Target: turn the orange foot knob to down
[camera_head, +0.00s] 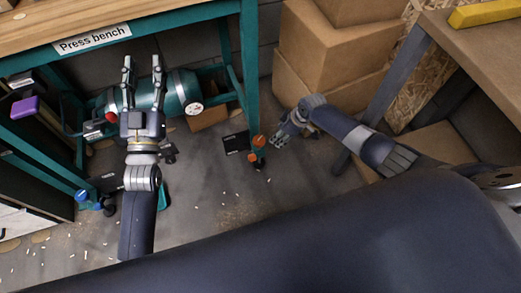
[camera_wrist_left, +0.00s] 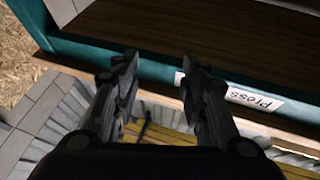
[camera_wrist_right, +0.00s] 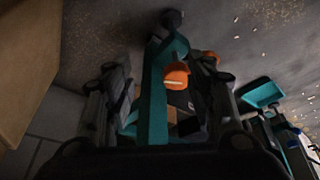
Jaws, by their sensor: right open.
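The orange foot knob (camera_head: 259,141) is on the lower end of the teal bench leg at the middle of the head view. A second orange part (camera_head: 253,158) shows just below it near the floor. In the right wrist view the knob (camera_wrist_right: 176,77) carries a pale line and lies between the fingers, ahead of them. My right gripper (camera_head: 279,142) is open, low beside the leg, to the right of the knob and apart from it. My left gripper (camera_head: 143,66) is open and empty, in front of the press bench; its fingers also show in the left wrist view (camera_wrist_left: 159,65).
The press bench (camera_head: 150,27) has a teal tank (camera_head: 180,92) beneath it. Cardboard boxes (camera_head: 335,50) stand behind my right arm. A blue knob (camera_head: 82,196) is on another leg at left. A wooden table (camera_head: 485,60) stands at right. Floor between the legs is mostly clear.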

